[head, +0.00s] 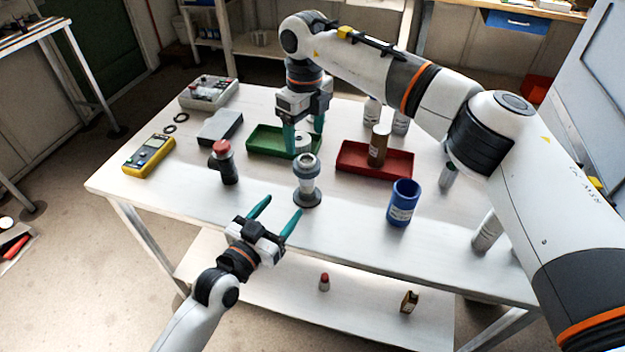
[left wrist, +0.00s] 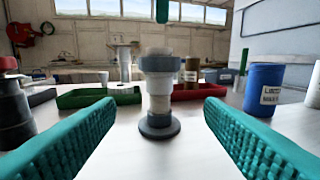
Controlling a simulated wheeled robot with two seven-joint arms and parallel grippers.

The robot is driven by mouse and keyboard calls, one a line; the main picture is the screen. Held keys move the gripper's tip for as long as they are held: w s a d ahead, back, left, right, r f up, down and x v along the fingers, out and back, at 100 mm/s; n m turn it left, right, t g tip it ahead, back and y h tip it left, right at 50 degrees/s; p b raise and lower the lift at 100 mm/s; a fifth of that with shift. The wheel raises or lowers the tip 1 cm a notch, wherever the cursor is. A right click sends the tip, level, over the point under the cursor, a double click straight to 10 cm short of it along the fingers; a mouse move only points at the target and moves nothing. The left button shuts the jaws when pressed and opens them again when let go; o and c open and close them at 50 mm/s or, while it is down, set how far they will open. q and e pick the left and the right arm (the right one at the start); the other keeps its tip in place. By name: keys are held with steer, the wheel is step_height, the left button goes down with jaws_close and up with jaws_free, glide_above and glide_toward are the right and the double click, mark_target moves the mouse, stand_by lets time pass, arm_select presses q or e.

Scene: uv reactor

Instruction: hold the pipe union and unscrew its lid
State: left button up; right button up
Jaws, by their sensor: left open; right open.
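The pipe union (head: 307,182) stands upright on the white table, with a dark round base, a pale body and a grey collar at its top. In the left wrist view it stands upright (left wrist: 159,100), centred beyond the fingers. My left gripper (head: 275,217) is open and empty at the table's front edge, its fingers pointing at the union but apart from it. My right gripper (head: 304,138) is open, pointing down behind the union at the green tray. A pale round part (head: 302,143) shows between its fingers; whether they touch it I cannot tell.
The green tray (head: 262,137) and red tray (head: 350,166) lie behind the union; a brown bottle (head: 378,146) stands in the red one. A red-topped dark part (head: 225,165) is left, a blue cup (head: 402,203) right. The table front between gripper and union is clear.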

mark_target(302, 182)
arm_select(q)
steer(key=shift+w, duration=0.15)
arm_select(e)
steer(key=shift+d+r, duration=0.2)
steer(key=shift+d, duration=0.05)
arm_select(q)
steer(key=shift+w+d+r, duration=0.1)
steer(key=shift+w+d, duration=0.1)
steer(key=shift+w, duration=0.05)
arm_select(e)
steer(key=shift+a, duration=0.1)
arm_select(q)
steer(key=x, duration=1.1)
